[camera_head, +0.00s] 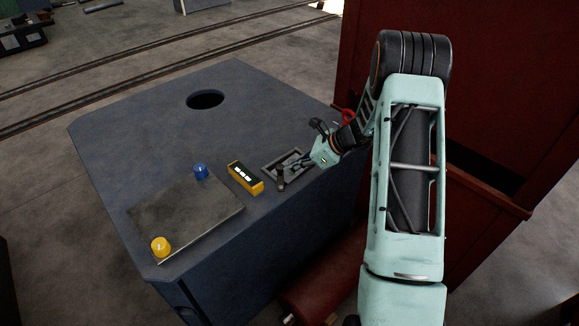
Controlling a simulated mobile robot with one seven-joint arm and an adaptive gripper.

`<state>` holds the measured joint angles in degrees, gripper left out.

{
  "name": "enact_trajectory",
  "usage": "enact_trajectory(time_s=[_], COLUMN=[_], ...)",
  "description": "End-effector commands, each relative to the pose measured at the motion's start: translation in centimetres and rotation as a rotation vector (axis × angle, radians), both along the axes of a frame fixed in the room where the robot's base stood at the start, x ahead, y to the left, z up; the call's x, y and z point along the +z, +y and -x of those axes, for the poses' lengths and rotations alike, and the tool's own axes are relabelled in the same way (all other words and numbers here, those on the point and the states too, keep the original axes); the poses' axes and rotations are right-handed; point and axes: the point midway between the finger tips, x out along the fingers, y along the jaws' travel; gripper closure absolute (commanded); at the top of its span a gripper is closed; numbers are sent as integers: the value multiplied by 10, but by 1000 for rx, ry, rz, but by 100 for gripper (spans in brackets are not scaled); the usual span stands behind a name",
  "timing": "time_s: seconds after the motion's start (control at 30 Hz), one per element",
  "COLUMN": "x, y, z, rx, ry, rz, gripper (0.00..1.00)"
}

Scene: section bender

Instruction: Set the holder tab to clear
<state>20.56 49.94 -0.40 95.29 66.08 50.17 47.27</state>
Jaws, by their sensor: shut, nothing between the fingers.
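A small grey recessed frame (270,166) is set in the blue-grey bench top, near its right edge. A short dark upright piece (281,180) stands at the frame's front edge; it may be the holder tab, but its setting cannot be read at this size. My gripper (291,163) reaches in from the right, low over the frame, with its fingers shut and empty. The fingertips are close to the dark piece; whether they touch it I cannot tell. My gripper covers the frame's right part.
A yellow-and-black box with a white display (245,178) lies left of the frame. The bench top (140,130) has a round hole (205,99). A red cabinet (500,110) stands at right.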

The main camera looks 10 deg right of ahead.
Motion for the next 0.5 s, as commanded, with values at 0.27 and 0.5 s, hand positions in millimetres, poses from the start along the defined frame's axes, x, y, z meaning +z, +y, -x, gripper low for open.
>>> enact_trajectory(time_s=[0.27,0.5], x=[-2,-3], y=[1,12], z=[-10,-16], rx=[250,471], ry=[-2,-1], rz=[1,1], gripper=[100,100])
